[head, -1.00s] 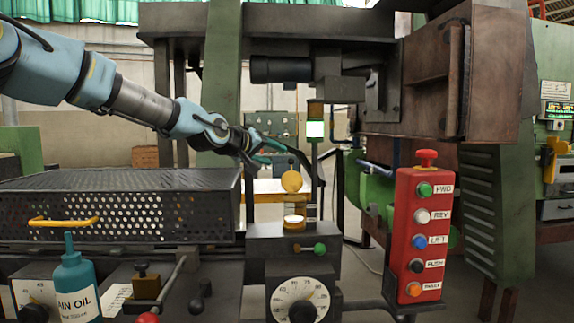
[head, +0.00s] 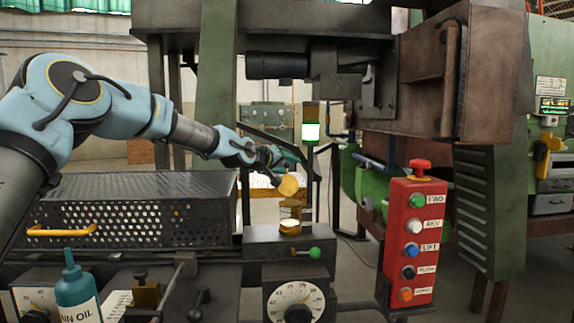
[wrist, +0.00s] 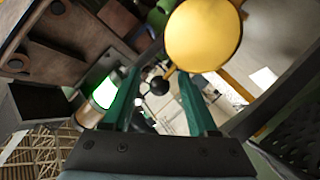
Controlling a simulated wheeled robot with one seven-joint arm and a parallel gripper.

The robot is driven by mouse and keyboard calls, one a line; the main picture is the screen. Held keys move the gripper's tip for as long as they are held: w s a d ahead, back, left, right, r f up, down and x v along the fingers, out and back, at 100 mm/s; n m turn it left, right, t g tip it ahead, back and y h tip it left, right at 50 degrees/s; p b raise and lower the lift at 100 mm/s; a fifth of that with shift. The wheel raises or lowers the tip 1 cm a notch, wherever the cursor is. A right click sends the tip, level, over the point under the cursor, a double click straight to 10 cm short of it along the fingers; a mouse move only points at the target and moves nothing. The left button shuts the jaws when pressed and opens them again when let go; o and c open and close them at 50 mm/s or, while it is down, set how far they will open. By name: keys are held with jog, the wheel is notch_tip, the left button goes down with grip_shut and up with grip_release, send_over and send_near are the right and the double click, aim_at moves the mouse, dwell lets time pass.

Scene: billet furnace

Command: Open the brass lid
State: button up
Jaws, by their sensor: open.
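The brass lid (head: 288,186) is a round yellow disc, raised and tilted above a small brass-rimmed cup (head: 290,227) on a dark block. In the wrist view the lid (wrist: 203,35) is large, at the top, just beyond the fingertips. A black ball knob (wrist: 158,86) shows near its lower edge, between the two green fingers in the picture. My gripper (head: 287,164) is beside and behind the lid in the head view; it also shows in the wrist view (wrist: 160,78). Its fingers are apart, with nothing clamped. I cannot tell whether a finger touches the lid.
A red button pendant (head: 412,240) stands at right. A perforated black guard (head: 130,210) with a yellow handle is at left. A lit signal lamp (head: 310,132) stands behind the lid. A teal oil bottle (head: 78,290) and a dial (head: 295,301) are in front.

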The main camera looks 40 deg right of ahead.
grip_shut()
dwell(0.3)
dwell(1.1)
